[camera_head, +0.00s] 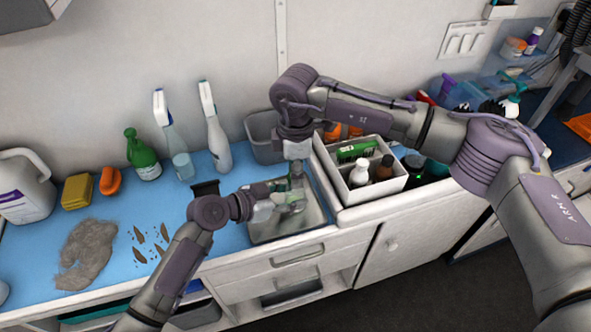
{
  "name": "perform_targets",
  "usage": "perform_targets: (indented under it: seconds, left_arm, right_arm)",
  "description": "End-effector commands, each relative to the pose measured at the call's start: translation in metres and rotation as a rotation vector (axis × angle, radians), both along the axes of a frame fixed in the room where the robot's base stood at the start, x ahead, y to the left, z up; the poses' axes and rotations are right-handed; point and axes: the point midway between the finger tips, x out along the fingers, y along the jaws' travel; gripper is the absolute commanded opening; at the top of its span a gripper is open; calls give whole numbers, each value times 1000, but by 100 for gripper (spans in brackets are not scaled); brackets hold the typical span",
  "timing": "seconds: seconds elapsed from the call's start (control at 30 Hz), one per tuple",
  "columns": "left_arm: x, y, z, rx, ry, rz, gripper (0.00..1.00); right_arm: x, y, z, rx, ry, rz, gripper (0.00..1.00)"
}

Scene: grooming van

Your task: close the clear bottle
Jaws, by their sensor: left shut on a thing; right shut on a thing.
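The clear bottle (293,196) is over the steel sink and is partly hidden by my grippers. My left gripper (283,201) comes in from the left, level, and is shut on the bottle's body. My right gripper (296,174) points straight down above it and is shut on a small greenish thing at the bottle's top, which looks like its cap. The cap and the bottle's neck are very close together. I cannot tell whether the cap is seated or turned on the neck.
The sink (262,232) lies below both grippers. A white caddy (393,186) with bottles stands to the right. Spray bottles (216,140), a green bottle (142,158), a yellow sponge (77,190) and a large white jug (24,190) line the wall. Grey fur (88,254) lies on the blue counter.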

Motion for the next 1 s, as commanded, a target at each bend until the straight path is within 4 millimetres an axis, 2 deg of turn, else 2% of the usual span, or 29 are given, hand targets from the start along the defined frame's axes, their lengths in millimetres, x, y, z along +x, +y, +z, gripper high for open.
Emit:
perform_targets:
  seconds: [0.07, 0.1, 0.23, 0.27, 0.53, 0.67, 0.77, 1.0]
  left_arm:
    - [-1, 0, -1, 1, 2, -1, 0]
    - [-1, 0, -1, 1, 2, -1, 0]
    - [-1, 0, -1, 1, 2, -1, 0]
    - [-1, 0, -1, 1, 2, -1, 0]
    - [0, 0, -1, 1, 2, -1, 0]
    - [0, 0, -1, 1, 2, -1, 0]
    - [0, 0, -1, 1, 2, -1, 0]
    - [0, 0, -1, 1, 2, -1, 0]
  right_arm:
    - [1, 0, 0, 0, -2, 1, 24]
    - [1, 0, 0, 0, -2, 1, 39]
    - [1, 0, 0, 0, -1, 3, 61]
    - [1, 0, 0, 0, -1, 3, 64]
    - [0, 0, 0, 0, -1, 4, 64]
    - [1, 0, 8, 1, -2, 4, 64]
    - [1, 0, 24, 2, -5, 4, 64]
    - [1, 0, 76, 2, -5, 5, 64]
